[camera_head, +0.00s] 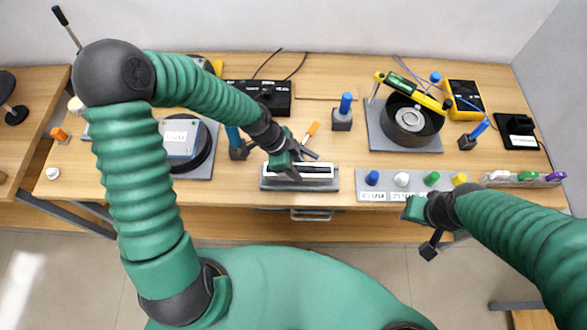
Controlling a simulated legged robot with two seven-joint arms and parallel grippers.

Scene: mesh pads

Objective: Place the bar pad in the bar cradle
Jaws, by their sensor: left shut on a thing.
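The bar cradle (329,186) is a long grey block near the front edge of the table, left of the small coloured knobs. A long white and dark bar pad (318,171) shows at the cradle, running along its length. My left gripper (291,172) comes down from the upper left and is shut on the bar pad. The gripper hides part of the pad, and I cannot tell whether the pad is seated or just above the cradle. My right gripper (430,246) hangs in front of the table's front edge, away from the pad; its fingers are too small to read.
A grey strip (386,181) with several coloured knobs lies right of the cradle. A round black pan-like fixture (411,139) stands at the back right. A blue-topped post (343,111) stands behind the cradle. A black box (277,108) lies at the back. An orange-handled tool (311,130) lies behind the gripper.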

